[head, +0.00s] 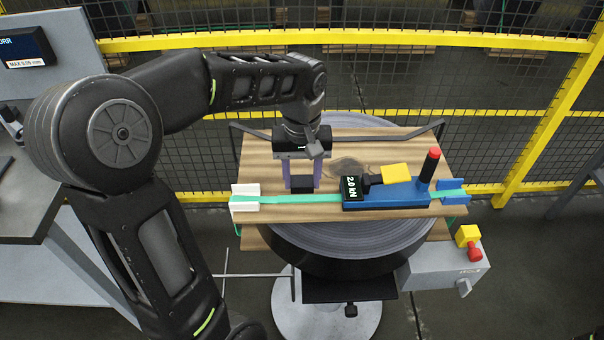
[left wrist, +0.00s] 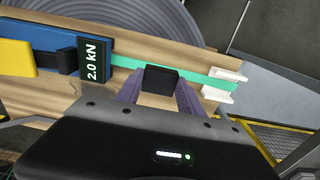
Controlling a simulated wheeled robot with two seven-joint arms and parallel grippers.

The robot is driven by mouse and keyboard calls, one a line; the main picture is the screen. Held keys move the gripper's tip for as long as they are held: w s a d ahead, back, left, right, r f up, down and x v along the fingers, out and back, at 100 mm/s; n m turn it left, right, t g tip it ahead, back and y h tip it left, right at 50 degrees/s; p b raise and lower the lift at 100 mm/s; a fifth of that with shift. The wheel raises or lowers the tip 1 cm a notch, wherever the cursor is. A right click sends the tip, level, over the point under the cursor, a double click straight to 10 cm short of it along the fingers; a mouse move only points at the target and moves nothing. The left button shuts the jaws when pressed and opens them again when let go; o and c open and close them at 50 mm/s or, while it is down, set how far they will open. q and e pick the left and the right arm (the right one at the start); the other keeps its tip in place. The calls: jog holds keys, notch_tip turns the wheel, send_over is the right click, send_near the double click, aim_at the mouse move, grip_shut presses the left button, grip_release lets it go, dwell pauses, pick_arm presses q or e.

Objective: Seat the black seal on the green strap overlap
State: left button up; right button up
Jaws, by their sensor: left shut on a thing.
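My left gripper (head: 302,186) points down over the wooden board, its purple fingers shut on the black seal (head: 301,182). In the left wrist view the seal (left wrist: 161,78) sits between the fingertips (left wrist: 160,88) and covers part of the green strap (left wrist: 125,75). The green strap also shows in the head view (head: 325,198), running between a white guide (head: 245,197) and a blue tool. I cannot tell whether the seal touches the strap or is just above it. The overlap is not distinct. My right gripper is not in view.
The blue tensioner (head: 405,193) with its 2.0 kN display (head: 352,188), yellow lever and red-topped handle stands right of the gripper. The wooden board (head: 262,160) rests on a grey steel coil (head: 385,236). A control box (head: 445,273) is lower right; a yellow-railed fence (head: 400,38) stands behind.

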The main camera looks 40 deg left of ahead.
pick_arm(q)
jog(key=shift+f+b, duration=0.35)
jog(key=shift+f, duration=0.4)
jog(key=shift+f, duration=0.2)
dwell(0.4)
jog(key=shift+f+b, duration=0.6)
jog(key=shift+f, duration=0.05)
jog(key=shift+f+b, duration=0.45)
jog(key=shift+f, duration=0.25)
dwell(1.7)
jog(key=o, duration=1.4)
notch_tip(320, 180, up, 8)
jog(key=shift+f, duration=0.1)
